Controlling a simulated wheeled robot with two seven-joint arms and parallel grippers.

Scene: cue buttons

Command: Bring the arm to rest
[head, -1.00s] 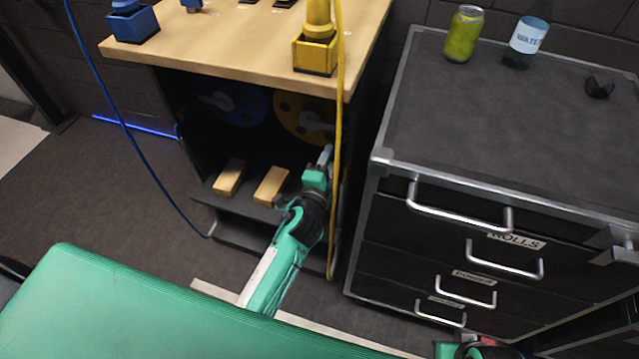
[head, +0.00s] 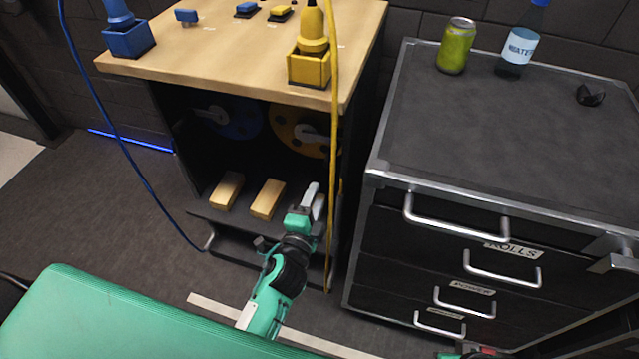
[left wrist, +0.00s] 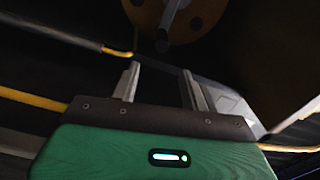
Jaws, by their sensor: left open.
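My left arm (head: 272,298) reaches up from the bottom of the head view. My left gripper (head: 313,200) is in front of the lower opening of the wooden-topped stand, close to the yellow cable (head: 333,150). Its two fingers are apart with nothing between them, which also shows in the left wrist view (left wrist: 160,85). A small part of my right arm shows at the bottom right edge of the head view; its gripper is not visible.
The wooden top (head: 210,50) carries blue and yellow buttons and holders. Two wooden blocks (head: 267,198) lie on the low shelf. A dark drawer cabinet (head: 480,150) with a can (head: 456,46) and a bottle (head: 520,42) stands at right. Open floor lies at left.

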